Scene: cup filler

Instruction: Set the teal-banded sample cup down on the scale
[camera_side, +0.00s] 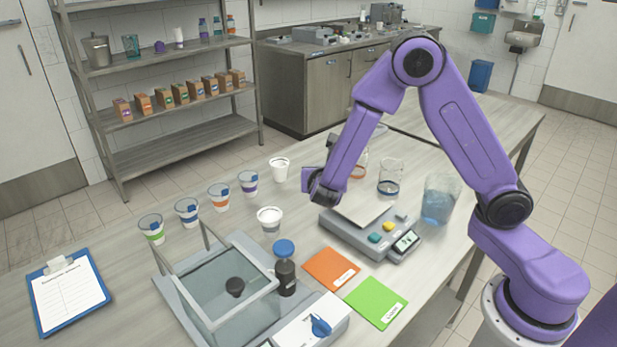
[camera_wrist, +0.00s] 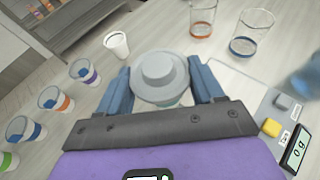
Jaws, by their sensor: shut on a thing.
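My gripper (camera_wrist: 160,72) is shut on a cup with a grey stepped lid (camera_wrist: 162,82), between its two blue fingers in the wrist view. A little teal shows below the lid; the rest of the cup is hidden. In the side view my gripper (camera_side: 322,192) hangs at the left edge of the scale, and I cannot make out the held cup there. The grey scale (camera_side: 352,233) has a pale, bare-looking plate (camera_side: 366,209), yellow and teal buttons and a display. In the wrist view the scale (camera_wrist: 252,103) lies right of the cup; its display (camera_wrist: 297,148) seems to read 0 g.
Several colour-banded cups (camera_side: 219,197) stand in a row at left, with white cups (camera_side: 280,168) nearby. Beakers (camera_side: 390,177) and a blue-filled one (camera_side: 438,200) stand behind and right of the scale. A glass enclosure (camera_side: 222,290), dark bottle (camera_side: 286,277) and orange card (camera_side: 331,268) lie in front.

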